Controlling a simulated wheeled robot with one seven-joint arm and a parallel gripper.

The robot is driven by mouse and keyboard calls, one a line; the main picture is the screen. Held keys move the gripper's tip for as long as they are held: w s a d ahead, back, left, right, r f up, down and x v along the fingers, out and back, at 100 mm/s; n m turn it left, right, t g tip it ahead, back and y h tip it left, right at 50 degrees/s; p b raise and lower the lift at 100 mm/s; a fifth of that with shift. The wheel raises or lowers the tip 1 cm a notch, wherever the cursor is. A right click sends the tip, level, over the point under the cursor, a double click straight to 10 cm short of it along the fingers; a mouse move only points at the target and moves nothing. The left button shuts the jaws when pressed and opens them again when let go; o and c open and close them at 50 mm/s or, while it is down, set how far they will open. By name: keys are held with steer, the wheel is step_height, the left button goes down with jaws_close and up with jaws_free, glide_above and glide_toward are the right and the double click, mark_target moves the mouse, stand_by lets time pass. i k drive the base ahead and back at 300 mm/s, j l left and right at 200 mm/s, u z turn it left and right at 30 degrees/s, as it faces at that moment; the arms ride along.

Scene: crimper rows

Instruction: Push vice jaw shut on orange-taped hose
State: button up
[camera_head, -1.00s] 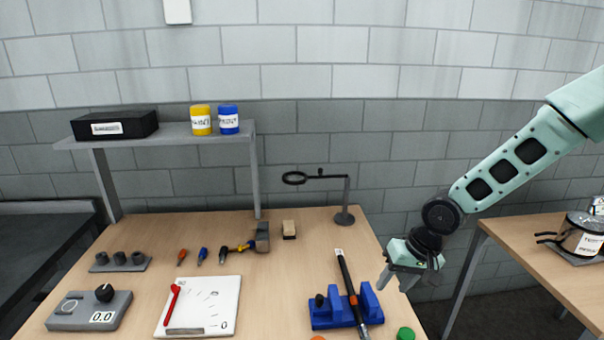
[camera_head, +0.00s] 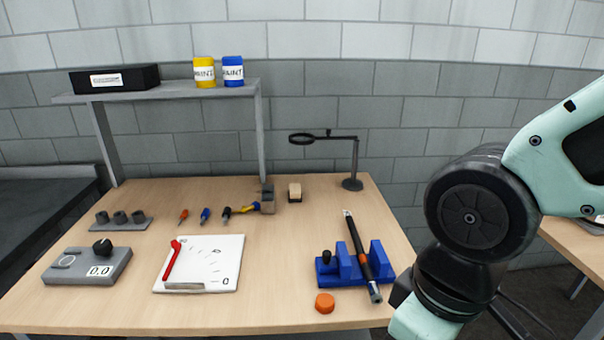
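The blue vice (camera_head: 333,267) stands at the front right of the workbench. A black hose (camera_head: 355,241) with an orange tape band (camera_head: 361,259) lies tilted across it, between its two upright blue jaws. The hose's lower end points toward the front edge of the bench. I cannot tell whether the jaws touch the hose. My arm is large at the right of the picture, beside the vice and past the bench's right edge. The fingertips of my gripper are below the frame.
An orange cap (camera_head: 324,303) lies just in front of the vice. A magnifier stand (camera_head: 352,184) is behind it. The bench middle (camera_head: 280,245) is clear.

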mark_target(341, 263)
steer(key=i+j+u, duration=0.2)
steer(key=u, duration=0.15)
steer(key=i+j+u, duration=0.2)
steer(key=u, duration=0.15)
steer(key=i+j+u, duration=0.1)
steer(key=i+u, duration=0.25)
steer(key=k, duration=0.1)
